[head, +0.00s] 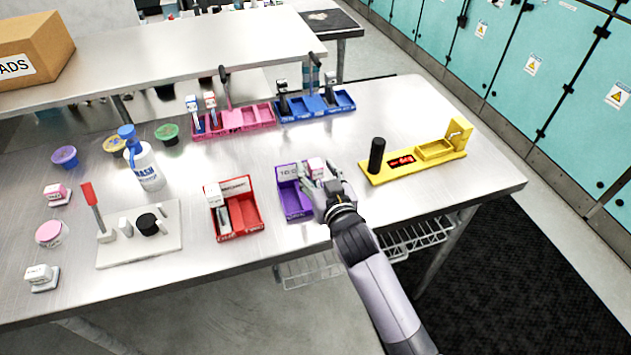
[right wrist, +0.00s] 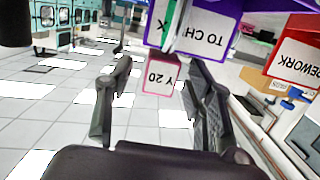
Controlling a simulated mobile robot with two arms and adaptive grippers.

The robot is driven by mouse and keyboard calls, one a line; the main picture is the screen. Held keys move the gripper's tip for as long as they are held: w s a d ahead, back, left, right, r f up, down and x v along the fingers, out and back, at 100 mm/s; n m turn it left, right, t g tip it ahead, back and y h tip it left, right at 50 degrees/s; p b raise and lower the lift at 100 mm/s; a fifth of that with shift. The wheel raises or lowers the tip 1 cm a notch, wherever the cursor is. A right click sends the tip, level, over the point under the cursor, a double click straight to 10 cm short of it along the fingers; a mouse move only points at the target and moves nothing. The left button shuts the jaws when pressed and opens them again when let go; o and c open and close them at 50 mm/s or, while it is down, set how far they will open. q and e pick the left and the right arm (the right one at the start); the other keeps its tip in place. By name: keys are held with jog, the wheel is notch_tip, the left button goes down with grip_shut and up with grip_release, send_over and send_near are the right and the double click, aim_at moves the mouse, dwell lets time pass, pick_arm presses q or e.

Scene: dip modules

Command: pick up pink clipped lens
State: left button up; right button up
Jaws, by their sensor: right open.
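A small pink-and-white piece (head: 316,165), which looks like the pink clipped lens, is at the back right of the purple tray (head: 297,208). In the right wrist view, a pink-edged label (right wrist: 162,75) shows between the fingers, beside the purple tray's label (right wrist: 208,30). My right gripper (head: 320,183) is at the tray's right side, close in front of the piece. Its fingers (right wrist: 158,68) are spread apart, with a gap on both sides of the pink-edged label. The hand hides part of the tray and the lower part of the piece. My left gripper is out of view.
A red tray (head: 245,231) stands left of the purple one. A yellow fixture (head: 435,150) with a black post (head: 376,155) is to the right. Pink (head: 262,115) and blue (head: 342,101) trays are behind. The table's front edge is close.

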jog(key=shift+x, duration=0.85)
jog(key=shift+s, duration=0.1)
jog(key=shift+c, duration=0.3)
grip_shut()
